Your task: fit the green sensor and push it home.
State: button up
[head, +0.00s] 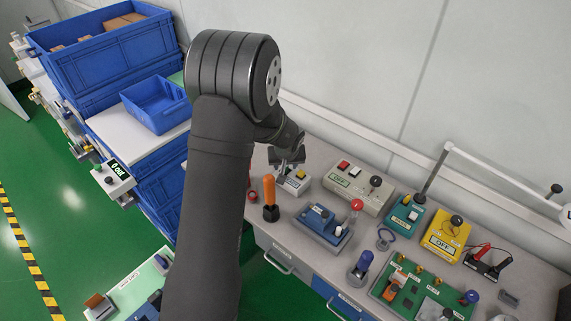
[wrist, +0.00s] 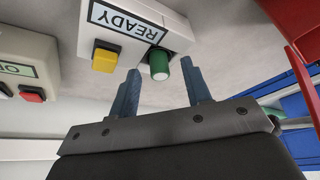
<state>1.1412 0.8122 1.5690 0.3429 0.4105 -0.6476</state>
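A short green cylinder, which looks like the green sensor (wrist: 159,64), sits at the edge of a white box marked READY (wrist: 128,35) in the wrist view. The box has a yellow button beside it. My gripper (wrist: 161,72) is open, with one finger on each side of the green cylinder and gaps showing between. I cannot tell how deep the cylinder sits. In the head view my gripper (head: 288,160) is over the READY box (head: 294,181) at the back left of the bench, and it hides the cylinder there.
A grey tester (head: 358,188) with red and white buttons stands right of the box. A blue tester (head: 323,227) and an orange-handled tool (head: 269,197) stand in front. More testers fill the bench to the right. Blue crates (head: 105,45) are at left.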

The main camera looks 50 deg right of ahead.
jog(key=v, duration=1.7)
jog(key=shift+r, duration=0.2)
jog(key=shift+a, duration=0.1)
jog(key=x, duration=1.7)
jog(key=shift+f, duration=0.2)
jog(key=shift+r, duration=0.1)
